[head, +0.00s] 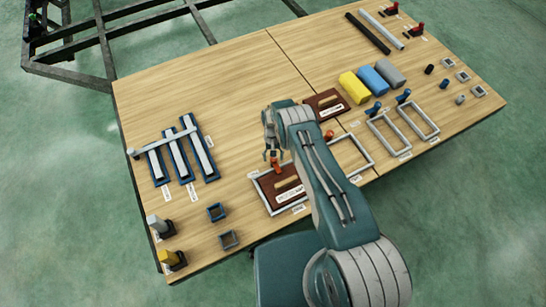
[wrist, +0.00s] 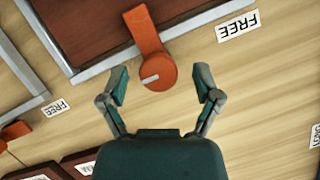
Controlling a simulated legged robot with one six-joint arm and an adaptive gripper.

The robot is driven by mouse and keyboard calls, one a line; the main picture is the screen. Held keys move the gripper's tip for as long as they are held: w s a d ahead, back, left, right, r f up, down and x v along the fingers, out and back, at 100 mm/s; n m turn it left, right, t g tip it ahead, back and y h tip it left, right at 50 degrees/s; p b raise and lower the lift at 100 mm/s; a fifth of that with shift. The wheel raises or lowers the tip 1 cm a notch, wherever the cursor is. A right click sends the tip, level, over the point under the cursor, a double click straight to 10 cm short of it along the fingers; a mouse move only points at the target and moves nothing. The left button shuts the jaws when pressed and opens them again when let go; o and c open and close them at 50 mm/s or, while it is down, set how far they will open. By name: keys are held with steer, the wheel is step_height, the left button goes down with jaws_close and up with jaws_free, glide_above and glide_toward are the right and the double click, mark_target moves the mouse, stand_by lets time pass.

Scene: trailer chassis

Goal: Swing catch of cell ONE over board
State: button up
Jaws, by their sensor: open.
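The cell with the brown board (head: 288,192) in a light grey frame (head: 262,192) lies at the table's front edge; its label is too small to read. Its orange catch (head: 275,163) is at the frame's far side. In the wrist view the catch (wrist: 146,38) has a round hub on the wood, and its arm crosses the frame rim, its tip over the edge of the brown board (wrist: 85,28). My gripper (wrist: 161,82) is open, one finger on each side of the hub, with gaps to both. In the head view my gripper (head: 271,154) is just above the catch.
An empty grey frame (head: 370,158) and another brown board (head: 340,110) lie to the right. Yellow (head: 354,88), blue and grey blocks stand beyond. Blue trays with pale bars (head: 178,157) are at left. "FREE" labels (wrist: 237,25) lie near the catch. Bare wood lies left of my gripper.

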steer(key=v, duration=1.2)
steer(key=shift+a, duration=0.1)
steer(key=w+d+r+t, duration=0.1)
steer(key=w+r, duration=0.1)
steer(key=r, duration=0.8)
steer(key=w+d+r+t, duration=0.1)
steer(key=r, duration=0.8)
steer(key=s+d+r+t, duration=0.1)
steer(key=s+d+r, duration=0.15)
steer(key=r, duration=0.75)
steer(key=s+d+r+t, duration=0.1)
steer(key=s+r+t, duration=0.15)
steer(key=r, duration=0.65)
steer(key=s+d+r+t, duration=0.2)
steer(key=s+d+r, duration=0.1)
steer(key=s+r, duration=1.1)
steer(key=s+d+t, duration=0.2)
steer(key=s, duration=1.5)
steer(key=shift+d+f+t, duration=0.2)
steer(key=shift+f+t, duration=0.15)
